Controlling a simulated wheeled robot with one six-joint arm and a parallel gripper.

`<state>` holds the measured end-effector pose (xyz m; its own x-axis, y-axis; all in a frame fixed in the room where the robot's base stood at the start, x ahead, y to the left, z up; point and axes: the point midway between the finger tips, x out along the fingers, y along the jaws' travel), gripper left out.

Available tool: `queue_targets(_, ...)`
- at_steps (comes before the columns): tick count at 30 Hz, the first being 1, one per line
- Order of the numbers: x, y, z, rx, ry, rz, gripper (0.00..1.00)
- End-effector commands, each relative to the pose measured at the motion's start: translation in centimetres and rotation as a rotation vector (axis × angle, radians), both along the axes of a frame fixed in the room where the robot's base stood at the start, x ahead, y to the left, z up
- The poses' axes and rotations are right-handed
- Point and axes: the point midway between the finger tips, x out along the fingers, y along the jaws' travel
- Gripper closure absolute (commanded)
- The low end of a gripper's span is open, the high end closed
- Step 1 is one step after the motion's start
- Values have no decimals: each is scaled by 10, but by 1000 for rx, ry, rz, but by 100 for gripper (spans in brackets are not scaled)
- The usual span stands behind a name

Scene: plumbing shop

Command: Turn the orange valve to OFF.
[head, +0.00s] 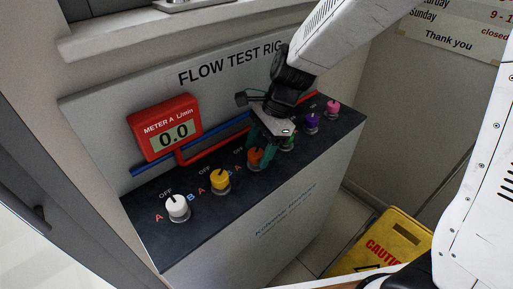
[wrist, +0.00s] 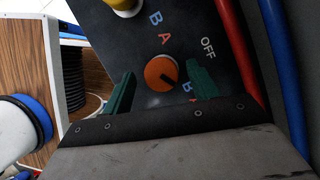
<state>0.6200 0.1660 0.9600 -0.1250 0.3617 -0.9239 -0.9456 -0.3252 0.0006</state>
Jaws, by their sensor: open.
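The orange valve (head: 255,154) is a round knob on the dark sloping top of the flow test rig, between the yellow and green knobs. In the wrist view the orange knob (wrist: 157,72) has a dark pointer mark towards the lower right, roughly at a letter B. The OFF label (wrist: 208,47) is up and right of it. My gripper (head: 265,143) is over the orange knob. Its green fingers (wrist: 162,80) are open, one on each side of the knob, with gaps visible. Whether the fingertips are level with the knob is hard to tell.
White (head: 177,207) and yellow (head: 220,180) knobs stand to the left. Green (head: 288,142), purple (head: 312,123) and pink (head: 333,107) knobs stand to the right. The red meter (head: 166,128) reads 0.0. Red and blue pipes run behind the knobs. A yellow caution sign (head: 385,245) is at lower right.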

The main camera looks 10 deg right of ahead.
Motion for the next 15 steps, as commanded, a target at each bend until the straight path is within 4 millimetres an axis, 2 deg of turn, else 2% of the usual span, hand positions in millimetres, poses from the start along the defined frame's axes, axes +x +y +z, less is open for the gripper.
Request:
queue_targets(8, -1, 2, -3, 0, 1, 1, 41)
queue_targets(9, -1, 2, -3, 0, -1, 2, 46)
queue_targets(13, -1, 2, -2, 0, 0, 2, 82)
queue_targets(15, -1, 2, -2, 0, 0, 2, 85)
